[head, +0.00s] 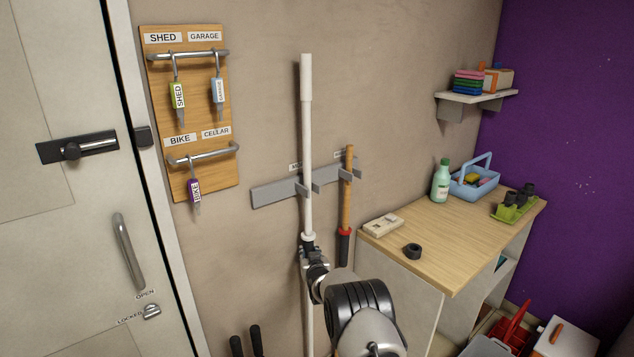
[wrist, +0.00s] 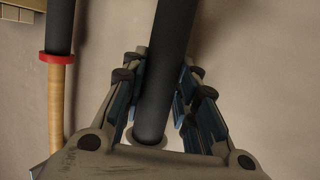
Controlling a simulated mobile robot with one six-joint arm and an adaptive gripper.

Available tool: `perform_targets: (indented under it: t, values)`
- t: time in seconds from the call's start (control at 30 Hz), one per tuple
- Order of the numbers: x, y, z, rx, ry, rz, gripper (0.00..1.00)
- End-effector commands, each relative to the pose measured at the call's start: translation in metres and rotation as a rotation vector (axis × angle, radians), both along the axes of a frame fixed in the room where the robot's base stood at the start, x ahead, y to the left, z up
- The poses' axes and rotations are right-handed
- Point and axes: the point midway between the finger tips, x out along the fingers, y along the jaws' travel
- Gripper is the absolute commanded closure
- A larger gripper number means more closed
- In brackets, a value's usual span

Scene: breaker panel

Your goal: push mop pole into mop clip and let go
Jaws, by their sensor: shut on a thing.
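The white mop pole (head: 306,140) stands upright in front of the wall rail in the head view. My gripper (head: 312,256) is shut on it low down, just under a white collar. In the wrist view the fingers of my gripper (wrist: 163,95) lie on both sides of the pole (wrist: 168,70), which looks dark there. The mop clip (head: 301,188) is on the grey rail (head: 270,194), directly behind or around the pole; I cannot tell whether the pole is seated in it. The pole partly covers the clip and its label.
A wooden-handled tool (head: 348,190) with a red ring hangs in the clip to the right, close beside the pole. A cabinet (head: 455,235) with a tape roll (head: 412,251) stands right. A key board (head: 190,110) and door (head: 70,200) are left.

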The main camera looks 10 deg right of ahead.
Motion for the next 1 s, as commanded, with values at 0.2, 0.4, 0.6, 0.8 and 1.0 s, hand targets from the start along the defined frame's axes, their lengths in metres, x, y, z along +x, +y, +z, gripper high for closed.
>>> perform_targets:
  t: [0.2, 0.4, 0.6, 0.8, 1.0]
  values:
    - [0.0011, 0.0002, 0.0008, 0.0, -0.005, 0.0, 1.0]
    - [0.0011, 0.0002, 0.0, 0.0, -0.005, 0.0, 1.0]
    - [0.0013, 0.0001, -0.0035, 0.0, -0.005, 0.0, 1.0]
    - [0.0012, 0.0001, -0.004, 0.0, -0.004, 0.0, 0.72]
    - [0.0008, 0.0001, -0.0048, 0.0, -0.002, 0.0, 0.59]
